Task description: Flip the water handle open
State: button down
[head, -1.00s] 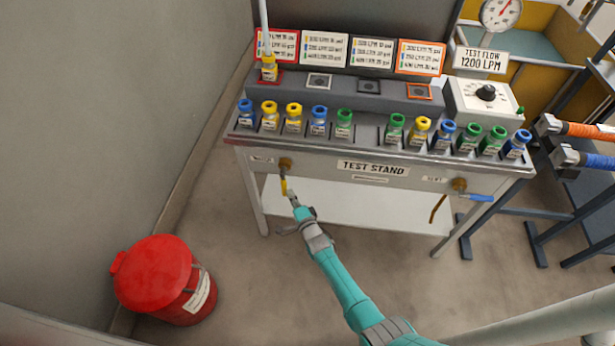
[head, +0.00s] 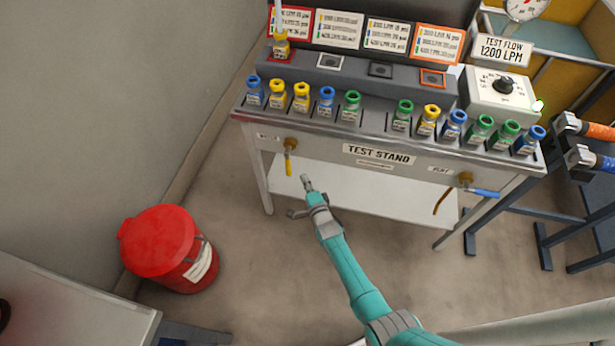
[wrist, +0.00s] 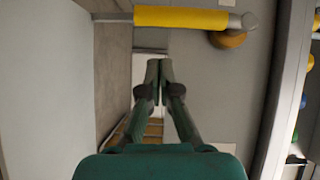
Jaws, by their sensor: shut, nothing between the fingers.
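A valve with a yellow handle (head: 288,165) is on the left of the test stand's front panel; the handle hangs straight down from a brass fitting. In the wrist view the yellow handle (wrist: 180,17) lies across the top, with its brass fitting (wrist: 229,39) at the right. A second valve at the right of the panel has a blue handle (head: 485,193) pointing right.
The test stand (head: 375,155) carries a row of bottles with blue, yellow and green caps. A red bin (head: 165,250) stands on the floor at the left. A white lower shelf (head: 375,200) is behind my gripper. Open floor lies around my arm.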

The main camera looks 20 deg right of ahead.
jog(key=s, duration=1)
jog(key=shift+a, duration=0.2)
jog(key=shift+w, duration=0.1)
